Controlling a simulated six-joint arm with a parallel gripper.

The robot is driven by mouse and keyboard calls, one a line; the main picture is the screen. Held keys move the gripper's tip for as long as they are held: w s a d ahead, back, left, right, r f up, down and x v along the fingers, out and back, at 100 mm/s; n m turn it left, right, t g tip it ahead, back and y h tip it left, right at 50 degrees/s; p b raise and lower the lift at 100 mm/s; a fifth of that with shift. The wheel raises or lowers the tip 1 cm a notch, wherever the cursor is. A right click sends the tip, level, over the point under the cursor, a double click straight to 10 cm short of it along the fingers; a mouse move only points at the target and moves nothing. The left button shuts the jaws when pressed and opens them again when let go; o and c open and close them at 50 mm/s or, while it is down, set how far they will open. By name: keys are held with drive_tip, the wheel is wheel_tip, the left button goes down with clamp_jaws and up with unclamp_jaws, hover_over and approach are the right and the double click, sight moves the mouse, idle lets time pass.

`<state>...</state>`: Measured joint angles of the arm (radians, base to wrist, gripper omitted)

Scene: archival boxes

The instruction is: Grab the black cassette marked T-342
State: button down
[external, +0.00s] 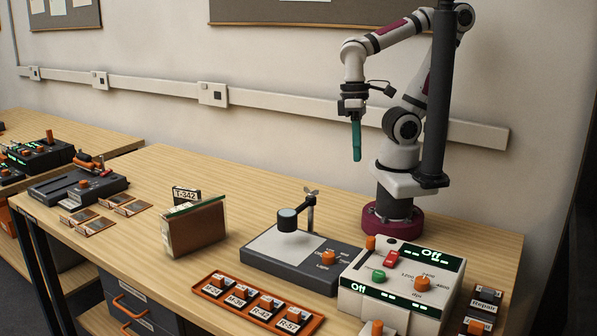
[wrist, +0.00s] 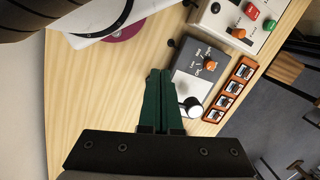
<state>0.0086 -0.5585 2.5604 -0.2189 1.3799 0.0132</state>
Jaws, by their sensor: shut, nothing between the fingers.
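The black cassette marked T-342 (external: 186,194) stands upright on the wooden table, left of centre in the external view. Its white label shows at the top; its lower part is hidden behind a brown upright block with a clear panel (external: 196,228). I do not see the cassette in the wrist view. My gripper (external: 357,157) has teal fingers pointing down, high above the back of the table, well to the right of the cassette. In the wrist view my gripper (wrist: 160,74) is shut and empty.
A grey stand with a round lens (external: 288,220) sits right of the block. An orange tray of labelled slides (external: 210,291) lies in front. A white control box (external: 400,285) stands at the right. Small brown plates (external: 130,208) lie left. The table's back middle is clear.

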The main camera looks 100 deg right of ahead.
idle(0.4)
drive_tip(key=c, duration=0.7)
unclamp_jaws()
drive_tip(key=shift+c, duration=0.2)
